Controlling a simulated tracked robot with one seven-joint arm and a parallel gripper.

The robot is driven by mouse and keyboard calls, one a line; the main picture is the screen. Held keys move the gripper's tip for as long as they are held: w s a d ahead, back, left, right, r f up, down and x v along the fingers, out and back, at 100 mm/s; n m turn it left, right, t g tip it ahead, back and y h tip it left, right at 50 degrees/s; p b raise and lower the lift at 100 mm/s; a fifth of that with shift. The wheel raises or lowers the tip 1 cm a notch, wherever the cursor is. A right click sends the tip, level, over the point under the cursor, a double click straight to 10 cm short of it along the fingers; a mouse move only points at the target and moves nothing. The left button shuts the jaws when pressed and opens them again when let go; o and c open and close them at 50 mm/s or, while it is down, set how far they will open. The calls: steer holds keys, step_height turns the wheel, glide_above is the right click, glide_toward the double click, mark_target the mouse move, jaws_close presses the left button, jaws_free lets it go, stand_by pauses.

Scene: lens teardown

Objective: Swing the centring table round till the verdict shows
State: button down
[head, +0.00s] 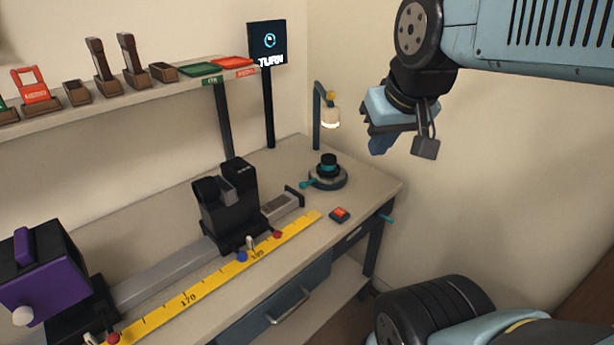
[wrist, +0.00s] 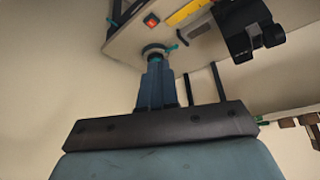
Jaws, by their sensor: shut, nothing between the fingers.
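The centring table (head: 328,181) is a round grey turntable near the bench's right back corner, with a dark and teal piece on top. A teal handle (head: 307,184) sticks out from its left side in the head view. The verdict screen (head: 267,44) on a black post reads "TURN" below a circular arrow. My gripper (head: 380,143) is in the air to the right of the centring table and above it, apart from it. It is shut and empty. In the wrist view my shut fingers (wrist: 157,75) overlap the centring table (wrist: 155,49), which is partly hidden behind them.
A lamp (head: 329,115) stands behind the centring table. A red button box (head: 340,214) sits in front of it. A black fixture (head: 232,205) on a rail and a yellow ruler (head: 220,272) lie to the left. A shelf (head: 130,90) with holders and trays runs above.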

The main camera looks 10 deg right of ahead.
steer(key=c, duration=1.8)
jaws_free()
steer(key=shift+o, duration=1.4)
steer(key=shift+w, duration=0.4)
steer(key=o, duration=0.7)
steer(key=w+m, duration=0.1)
steer(key=w, duration=0.1)
steer(key=w+g+h, duration=0.1)
steer(key=w, duration=0.2)
steer(key=w+m, duration=0.1)
steer(key=w, duration=0.2)
steer(key=shift+w+a+f+m+g+h, duration=0.25)
steer(key=shift+f+m+g+h, duration=0.05)
steer(key=shift+c, duration=0.2)
steer(key=m+g+h, duration=0.2)
steer(key=m+h, duration=0.1)
steer(key=m, duration=0.4)
glide_above(301, 183)
steer(key=s+a, duration=0.2)
steer(key=a, duration=0.4)
step_height(301, 183, down, 21)
steer(key=x, duration=1.3)
steer(key=shift+s+d+f, duration=0.1)
steer(key=shift+d+f, duration=0.15)
steer(key=shift+d, duration=0.05)
steer(key=shift+c, duration=0.3)
